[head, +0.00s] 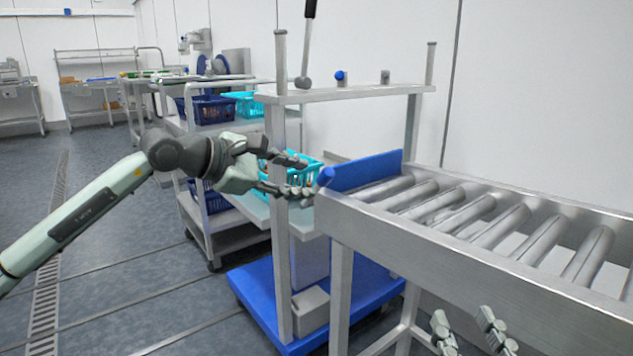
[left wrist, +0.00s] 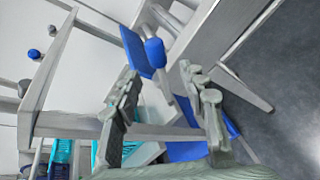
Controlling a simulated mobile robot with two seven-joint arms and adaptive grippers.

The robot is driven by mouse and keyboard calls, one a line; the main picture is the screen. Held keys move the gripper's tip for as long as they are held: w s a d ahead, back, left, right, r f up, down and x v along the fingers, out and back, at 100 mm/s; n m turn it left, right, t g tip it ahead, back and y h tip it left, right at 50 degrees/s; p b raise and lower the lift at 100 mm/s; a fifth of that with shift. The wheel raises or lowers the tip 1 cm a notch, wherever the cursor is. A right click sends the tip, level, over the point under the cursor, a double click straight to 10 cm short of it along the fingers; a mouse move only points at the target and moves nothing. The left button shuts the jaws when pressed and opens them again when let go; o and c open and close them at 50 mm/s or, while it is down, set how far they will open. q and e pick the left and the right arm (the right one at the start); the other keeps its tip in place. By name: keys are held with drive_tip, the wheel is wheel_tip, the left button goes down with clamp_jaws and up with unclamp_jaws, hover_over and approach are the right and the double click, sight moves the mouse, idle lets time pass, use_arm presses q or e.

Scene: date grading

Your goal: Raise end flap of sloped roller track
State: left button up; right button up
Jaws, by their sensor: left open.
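The sloped roller track (head: 480,230) has grey rollers between metal rails and runs along the right of the head view. Its blue end flap (head: 365,170) stands across the left end, its upper part above the rollers. A blue rounded grip (head: 326,176) sits at the flap's near edge. My left gripper (head: 308,178) is open and empty just left of the grip. In the left wrist view, the flap (left wrist: 134,48) and grip (left wrist: 155,52) lie just beyond the spread fingertips (left wrist: 160,76); no contact is visible. My right gripper (head: 463,319) is open, low before the track.
A metal frame with a shelf (head: 345,93) rises behind my left gripper, with posts close by. A teal basket (head: 312,170) is partly hidden behind its fingers. A blue platform (head: 262,295) lies below.

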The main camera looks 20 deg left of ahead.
use_arm(q)
drive_tip(key=v, duration=0.5)
drive_tip(key=shift+s+a, duration=0.1)
drive_tip(key=shift+s, duration=0.15)
